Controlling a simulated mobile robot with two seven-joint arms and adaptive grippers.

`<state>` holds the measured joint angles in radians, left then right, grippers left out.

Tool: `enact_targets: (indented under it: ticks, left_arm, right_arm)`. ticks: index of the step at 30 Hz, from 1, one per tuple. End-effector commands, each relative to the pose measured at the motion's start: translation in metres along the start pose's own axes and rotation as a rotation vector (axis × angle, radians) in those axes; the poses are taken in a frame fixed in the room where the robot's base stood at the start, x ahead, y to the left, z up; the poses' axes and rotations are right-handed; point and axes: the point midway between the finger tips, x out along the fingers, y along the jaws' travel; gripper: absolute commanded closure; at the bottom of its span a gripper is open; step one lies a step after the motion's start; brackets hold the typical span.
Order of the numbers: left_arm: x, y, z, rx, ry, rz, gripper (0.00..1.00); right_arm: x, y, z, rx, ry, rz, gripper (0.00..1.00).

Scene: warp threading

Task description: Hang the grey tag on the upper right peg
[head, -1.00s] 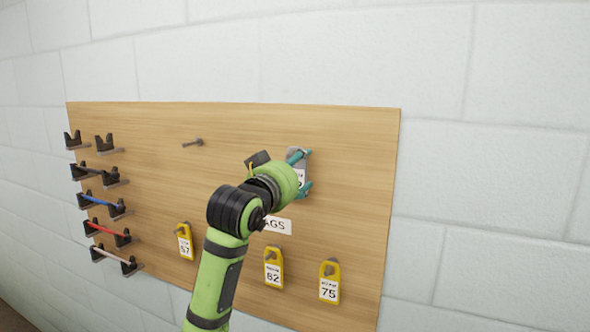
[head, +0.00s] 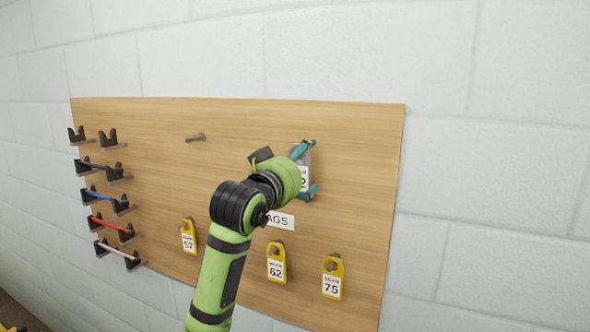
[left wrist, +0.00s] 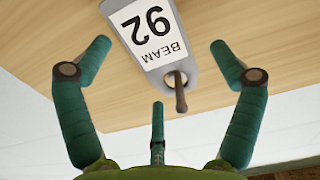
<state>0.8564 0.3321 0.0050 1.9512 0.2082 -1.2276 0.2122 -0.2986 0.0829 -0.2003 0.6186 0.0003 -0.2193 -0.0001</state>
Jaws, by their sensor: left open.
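The grey tag (head: 306,178) is at the upper right of the wooden board, partly hidden by my left gripper. In the left wrist view the tag (left wrist: 186,55) appears upside down with the label "BEAM 92". The upper right peg (left wrist: 180,92) passes through its hole, so the tag hangs on the peg. My left gripper (head: 307,168) is open in front of the tag. Its teal fingers (left wrist: 160,100) are spread wide around the peg and tag, apart from both in the left wrist view. My right gripper is not in view.
The upper left peg (head: 196,137) is bare. Yellow tags 57 (head: 188,238), 62 (head: 276,264) and 75 (head: 332,279) hang on the lower pegs. A "TAGS" sign (head: 280,221) is behind my arm. Black brackets with coloured rods (head: 104,197) line the board's left side.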

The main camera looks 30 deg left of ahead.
Motion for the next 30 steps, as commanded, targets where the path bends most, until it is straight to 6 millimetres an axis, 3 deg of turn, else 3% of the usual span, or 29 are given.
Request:
enact_targets:
  ticks: [5, 18, 24, 30]
  left_arm:
    - [-0.018, 0.0, 0.0, 0.001, 0.002, 0.0, 0.07]
    - [-0.102, 0.0, 0.0, 0.001, 0.003, 0.0, 0.07]
    - [-0.118, 0.0, 0.0, 0.0, 0.002, 0.0, 0.07]
    - [-0.119, 0.0, 0.003, 0.001, -0.005, 0.0, 0.07]
  right_arm:
    - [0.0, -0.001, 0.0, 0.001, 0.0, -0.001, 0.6]
    - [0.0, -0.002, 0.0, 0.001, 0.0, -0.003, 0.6]
    - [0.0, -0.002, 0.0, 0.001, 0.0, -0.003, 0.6]
    - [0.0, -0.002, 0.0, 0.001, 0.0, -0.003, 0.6]
